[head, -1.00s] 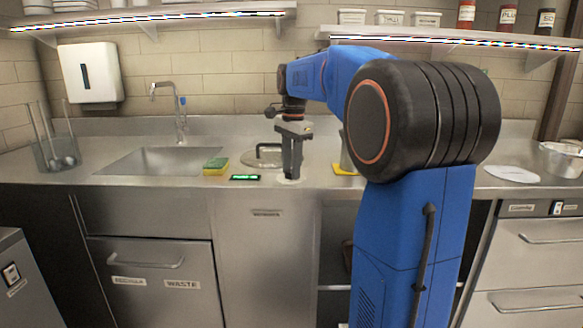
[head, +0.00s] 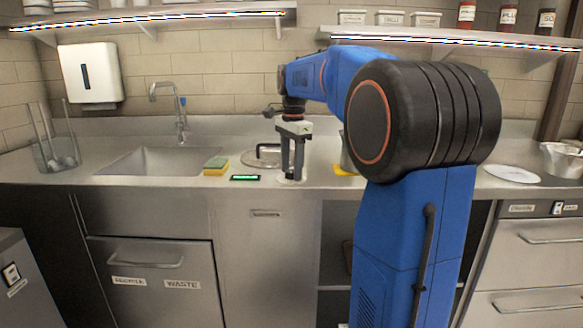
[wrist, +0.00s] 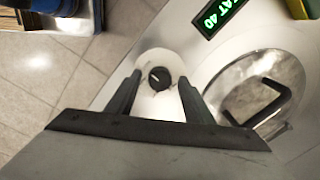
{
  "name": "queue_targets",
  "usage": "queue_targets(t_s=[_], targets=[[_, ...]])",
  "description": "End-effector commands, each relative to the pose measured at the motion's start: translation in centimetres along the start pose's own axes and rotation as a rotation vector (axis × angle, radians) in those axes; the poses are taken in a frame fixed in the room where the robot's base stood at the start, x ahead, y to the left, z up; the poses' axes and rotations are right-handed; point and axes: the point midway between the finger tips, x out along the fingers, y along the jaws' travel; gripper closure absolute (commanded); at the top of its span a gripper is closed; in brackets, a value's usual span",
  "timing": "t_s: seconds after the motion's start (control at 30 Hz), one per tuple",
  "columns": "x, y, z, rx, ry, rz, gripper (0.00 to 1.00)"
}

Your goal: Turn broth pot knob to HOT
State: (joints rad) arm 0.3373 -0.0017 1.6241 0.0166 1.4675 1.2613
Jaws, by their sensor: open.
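The knob (wrist: 159,78) is small, round and black with a pale pointer line, on a white round plate (wrist: 150,60) in the wrist view. In the head view the plate (head: 289,182) shows at the counter's front edge, with the knob itself hard to make out. My gripper (wrist: 158,84) is open and points down. Its two fingers stand on either side of the knob, with a gap on each side. A small display (wrist: 217,15) with green text ending in "AT 40" lies near the knob. The broth pot's lid (wrist: 262,92) has a black bar handle.
My arm hides part of the counter to the right. A white plate (head: 513,174) and a metal bowl (head: 562,160) stand farther right.

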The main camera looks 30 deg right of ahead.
Motion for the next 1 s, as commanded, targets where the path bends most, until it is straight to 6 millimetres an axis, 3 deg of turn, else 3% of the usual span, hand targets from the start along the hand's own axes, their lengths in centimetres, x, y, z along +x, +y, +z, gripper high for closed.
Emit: queue_targets(t_s=[0.27,1.0], targets=[[-1.6,-0.1,0.0,0.0,0.001,-0.001,0.53],[-15.4,-0.1,-0.1,0.0,0.001,-0.002,0.53]])
